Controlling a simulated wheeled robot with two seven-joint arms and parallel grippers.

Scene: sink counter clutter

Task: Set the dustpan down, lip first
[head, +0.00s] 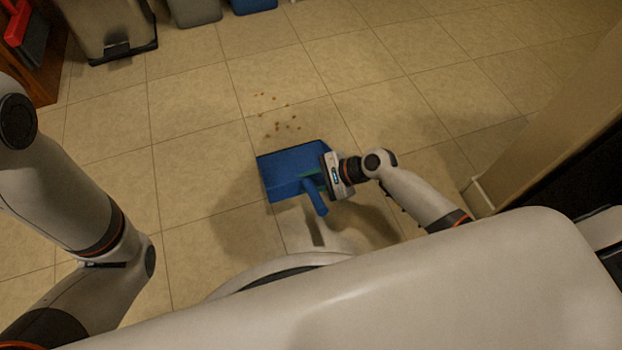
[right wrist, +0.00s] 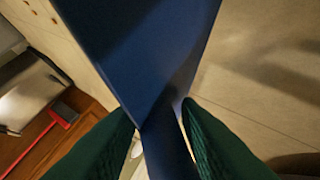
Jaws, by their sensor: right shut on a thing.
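The blue dustpan (head: 284,173) is in the middle of the head view, its wide pan pointing away from me towards the crumbs and its handle (head: 316,199) towards me. My right gripper (head: 310,180) is shut on the handle near the pan. In the right wrist view, the green fingers (right wrist: 160,118) lie on either side of the handle, and the pan (right wrist: 140,45) fills the upper middle. Shadows lie apart from the pan and handle, so the dustpan looks held above the floor. My left arm shows at the left, but its gripper is out of view.
Several small brown crumbs (head: 280,118) lie on the tiled floor (head: 190,190) just beyond the pan. Bins (head: 108,28) stand along the far edge. A red brush (head: 18,22) is at a wooden cabinet, far left. A beige panel (head: 560,130) stands right.

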